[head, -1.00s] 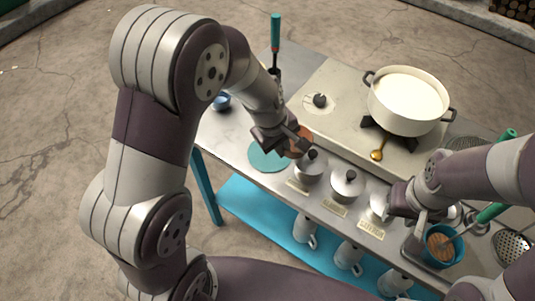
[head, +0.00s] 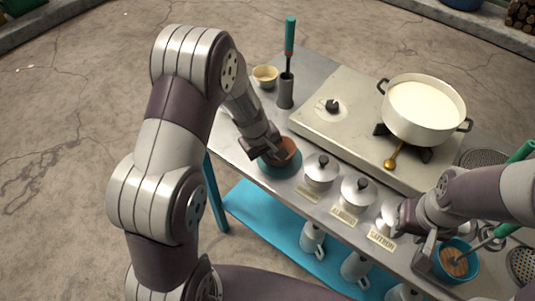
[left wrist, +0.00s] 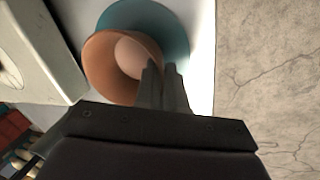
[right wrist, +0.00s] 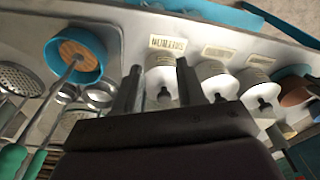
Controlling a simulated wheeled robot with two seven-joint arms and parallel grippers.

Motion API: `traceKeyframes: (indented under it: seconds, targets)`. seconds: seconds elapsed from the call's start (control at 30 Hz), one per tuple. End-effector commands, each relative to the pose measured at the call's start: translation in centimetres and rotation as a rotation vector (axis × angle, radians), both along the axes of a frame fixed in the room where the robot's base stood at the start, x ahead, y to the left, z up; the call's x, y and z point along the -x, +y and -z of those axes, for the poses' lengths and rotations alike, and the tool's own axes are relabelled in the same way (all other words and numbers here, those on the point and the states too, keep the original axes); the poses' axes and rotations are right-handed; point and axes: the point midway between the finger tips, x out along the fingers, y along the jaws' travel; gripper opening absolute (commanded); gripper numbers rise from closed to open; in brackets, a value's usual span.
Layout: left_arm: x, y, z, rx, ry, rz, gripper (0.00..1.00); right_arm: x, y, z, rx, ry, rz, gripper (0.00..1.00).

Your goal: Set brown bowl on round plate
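The brown bowl (head: 286,150) is over the round teal plate (head: 282,172) in the head view. In the left wrist view the bowl (left wrist: 103,72) looks tilted and overlaps the plate (left wrist: 172,22); I cannot tell whether they touch. My left gripper (head: 277,147) is at the bowl's near-left rim. Its fingers (left wrist: 163,82) are close together with the bowl's wall pinched between them. My right gripper (head: 405,222) is open, with its fingers (right wrist: 157,80) apart above the lidded canisters, holding nothing visible.
Lidded canisters (head: 321,171) stand just right of the plate. The stove (head: 330,128) with a white pot (head: 420,110) is behind. A yellow bowl (head: 265,77) and a dark holder (head: 286,92) stand at the back left. A blue cup (right wrist: 88,42) is near my right gripper.

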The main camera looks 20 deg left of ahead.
Motion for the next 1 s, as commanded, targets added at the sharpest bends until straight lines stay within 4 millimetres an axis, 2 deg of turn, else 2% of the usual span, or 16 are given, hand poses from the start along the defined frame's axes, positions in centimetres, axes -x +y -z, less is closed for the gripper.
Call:
traceKeyframes:
  seconds: [0.03,0.07,0.33,0.43,0.8,0.93,1.0]
  targets:
    - [0.0,0.0,0.0,0.000,0.000,0.000,0.25,0.0,0.0,0.0,0.000,0.000,0.000,0.40]
    - [0.0,0.0,0.0,0.000,0.000,0.000,0.34,0.0,0.0,0.0,0.000,0.000,0.000,0.40]
    - [0.0,0.0,-0.1,0.000,0.000,0.000,0.34,0.0,0.0,-0.1,0.000,0.000,0.000,0.40]
    - [0.0,0.1,-1.0,0.000,-0.003,-0.001,0.34,0.0,0.0,-0.5,0.000,0.000,0.000,0.40]
    - [1.8,1.6,-9.8,0.000,-0.004,-0.002,0.34,0.0,0.0,-1.9,0.000,0.000,0.000,0.40]
    - [2.2,1.9,-11.4,-0.001,-0.001,0.001,0.34,0.0,0.0,-1.9,0.000,0.000,0.000,0.40]
    - [3.4,1.9,-11.9,-0.027,-0.001,0.063,0.34,0.0,0.0,-1.9,0.000,0.000,0.000,0.40]
